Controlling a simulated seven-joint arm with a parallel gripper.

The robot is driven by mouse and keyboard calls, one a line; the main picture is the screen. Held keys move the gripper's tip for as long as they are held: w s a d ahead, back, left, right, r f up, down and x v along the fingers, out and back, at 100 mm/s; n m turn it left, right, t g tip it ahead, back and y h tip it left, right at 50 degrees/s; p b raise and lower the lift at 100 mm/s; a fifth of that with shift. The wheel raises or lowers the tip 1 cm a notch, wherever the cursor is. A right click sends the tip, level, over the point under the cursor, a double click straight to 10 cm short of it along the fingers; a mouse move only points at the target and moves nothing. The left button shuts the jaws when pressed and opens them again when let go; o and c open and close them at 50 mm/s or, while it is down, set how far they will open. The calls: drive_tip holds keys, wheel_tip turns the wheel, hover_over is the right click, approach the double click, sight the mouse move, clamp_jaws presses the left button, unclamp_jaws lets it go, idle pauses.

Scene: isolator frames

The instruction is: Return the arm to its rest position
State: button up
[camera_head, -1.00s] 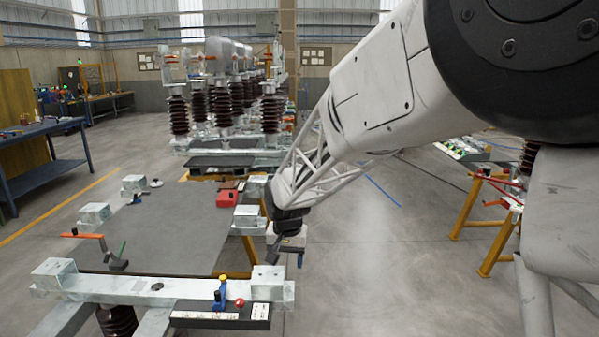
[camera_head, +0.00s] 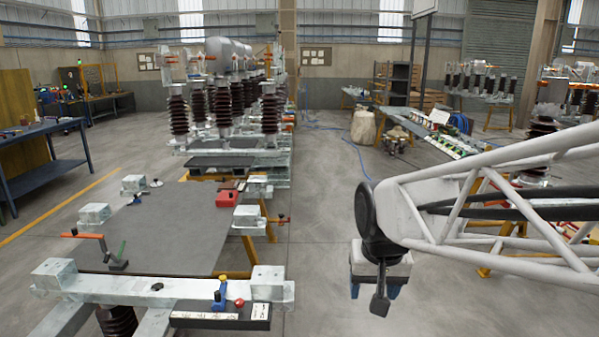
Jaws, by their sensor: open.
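My arm's pale lattice link (camera_head: 490,205) comes in from the right edge of the view. It ends in a dark round joint (camera_head: 372,222), with a white and dark-blue gripper below it. My gripper (camera_head: 379,292) points downward over bare floor, to the right of the grey-topped work frame (camera_head: 175,230) and apart from it. It is open and nothing shows in it. A dark piece of the wrist hangs in front and partly hides the jaws.
The frame carries metal blocks (camera_head: 95,213), a red box (camera_head: 227,198), an orange-handled tool (camera_head: 88,236) and a front tray (camera_head: 220,314). Brown insulators (camera_head: 222,108) stand behind. A cluttered table (camera_head: 445,137) is at back right. Floor between is clear.

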drive_tip(key=s+d+f, duration=0.1)
drive_tip(key=s+d, duration=0.4)
drive_tip(key=s, duration=0.8)
drive_tip(key=shift+s+t, duration=0.25)
drive_tip(key=shift+t, duration=0.05)
idle(1.1)
